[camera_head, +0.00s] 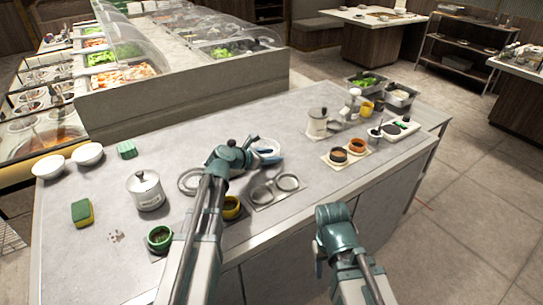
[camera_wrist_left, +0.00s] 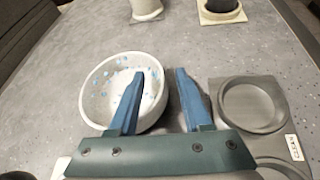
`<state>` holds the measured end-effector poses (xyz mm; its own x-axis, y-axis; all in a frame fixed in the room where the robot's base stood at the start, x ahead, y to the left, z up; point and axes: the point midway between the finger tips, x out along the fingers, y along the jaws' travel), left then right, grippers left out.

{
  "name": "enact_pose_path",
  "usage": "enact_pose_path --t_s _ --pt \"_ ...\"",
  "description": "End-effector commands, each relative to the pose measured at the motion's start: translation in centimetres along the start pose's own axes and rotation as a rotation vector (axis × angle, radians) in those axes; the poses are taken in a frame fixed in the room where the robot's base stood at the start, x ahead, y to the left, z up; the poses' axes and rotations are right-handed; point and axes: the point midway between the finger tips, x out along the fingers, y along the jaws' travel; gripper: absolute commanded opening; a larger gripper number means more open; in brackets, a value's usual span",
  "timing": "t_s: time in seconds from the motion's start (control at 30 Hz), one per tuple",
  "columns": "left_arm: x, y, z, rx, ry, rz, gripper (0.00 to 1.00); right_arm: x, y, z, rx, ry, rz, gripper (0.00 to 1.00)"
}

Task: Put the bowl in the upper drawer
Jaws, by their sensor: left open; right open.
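A white bowl with blue speckles inside (camera_wrist_left: 97,100) stands on the grey counter. In the head view the bowl (camera_head: 268,146) is partly hidden by my left gripper (camera_head: 256,150). In the left wrist view my left gripper (camera_wrist_left: 160,74) is open. One blue finger shows over the bowl's inside and the other just outside its right rim, so the rim lies between them; contact cannot be told. My right gripper (camera_head: 335,214) is open and empty, in front of the counter's near edge. No drawer can be made out clearly in these views.
A grey holder with round wells (camera_wrist_left: 288,118) is right of the bowl. Two more white bowls (camera_head: 88,153), a lidded pot (camera_head: 145,191) and a sponge (camera_head: 82,212) stand at the left. Sauce cups (camera_head: 338,155) and another pot (camera_head: 317,123) are farther right. The counter's front right is clear.

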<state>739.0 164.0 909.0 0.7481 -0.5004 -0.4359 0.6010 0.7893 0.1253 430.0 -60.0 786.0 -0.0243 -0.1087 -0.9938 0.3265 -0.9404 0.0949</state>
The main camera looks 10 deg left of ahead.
Motion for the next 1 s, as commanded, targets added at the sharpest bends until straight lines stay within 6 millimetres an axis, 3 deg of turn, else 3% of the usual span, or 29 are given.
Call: enact_pose_path --t_s 0.17,0.5,0.7,1.0 --pt "-0.9 0.0 0.3 -0.001 0.000 0.001 0.49 -0.6 0.1 0.0 0.000 0.000 0.000 0.50" --pt "-7.7 -0.1 0.5 -0.001 0.000 0.003 0.49 -3.8 0.4 0.2 0.000 0.000 0.000 0.50" --pt "-10.7 0.0 0.4 -0.001 0.000 0.002 0.49 -5.0 0.5 0.3 0.001 0.000 0.000 0.50" --pt "-12.1 0.0 0.2 0.000 0.000 0.000 0.49 -5.4 0.5 0.3 0.001 0.000 0.000 0.50"
